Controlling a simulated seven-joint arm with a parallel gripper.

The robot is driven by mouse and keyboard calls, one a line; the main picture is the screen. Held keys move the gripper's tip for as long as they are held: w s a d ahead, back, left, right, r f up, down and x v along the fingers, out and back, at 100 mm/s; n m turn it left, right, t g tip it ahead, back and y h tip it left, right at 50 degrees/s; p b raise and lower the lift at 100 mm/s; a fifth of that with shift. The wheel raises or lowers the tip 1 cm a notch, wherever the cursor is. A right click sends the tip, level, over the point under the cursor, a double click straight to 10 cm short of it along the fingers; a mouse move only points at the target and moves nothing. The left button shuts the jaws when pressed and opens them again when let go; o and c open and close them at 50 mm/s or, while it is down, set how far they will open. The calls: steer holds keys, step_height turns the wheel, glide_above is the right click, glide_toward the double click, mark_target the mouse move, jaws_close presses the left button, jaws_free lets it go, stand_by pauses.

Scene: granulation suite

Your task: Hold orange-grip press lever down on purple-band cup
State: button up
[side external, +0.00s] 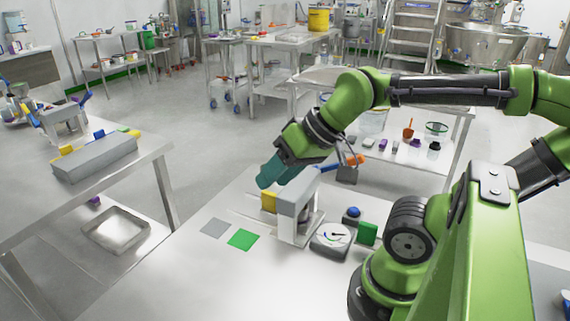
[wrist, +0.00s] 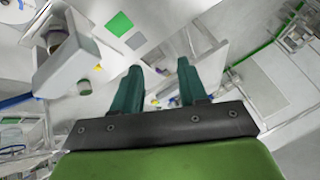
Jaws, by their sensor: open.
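A grey press (side external: 296,205) stands on the white table. A bar ending in an orange grip (side external: 356,160) rises to the right of its top and looks like its lever, raised. The press also shows at the upper left of the wrist view (wrist: 72,70). A dark round thing in it (wrist: 57,40) may be the cup; I cannot make out a purple band. My gripper (side external: 266,180) is open, its teal fingers above and left of the press head. In the wrist view, nothing is between the fingers (wrist: 158,82), and the orange grip cannot be seen.
The table's front left is clear.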

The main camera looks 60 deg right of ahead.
steer(key=shift+d, duration=0.15)
steer(key=c, duration=0.4)
steer(key=d, duration=0.2)
steer(key=w+d+m+h, duration=0.1)
steer(key=d, duration=0.1)
steer(key=w+d+m, duration=0.1)
steer(key=d, duration=0.1)
steer(key=shift+w+d+r+g+h, duration=0.1)
steer(key=shift+d+r+g+h, duration=0.1)
steer(key=shift+r+g+h, duration=0.1)
jaws_close()
steer(key=s+d+r+n+g, duration=0.3)
steer(key=d+r, duration=0.1)
steer(key=d, duration=0.5)
steer(key=s+d+r+n+g, duration=0.3)
steer(key=d+r, duration=0.1)
steer(key=d, duration=0.6)
steer(key=shift+s+r, duration=0.15)
steer(key=shift+s, duration=0.25)
steer(key=shift+d, duration=0.1)
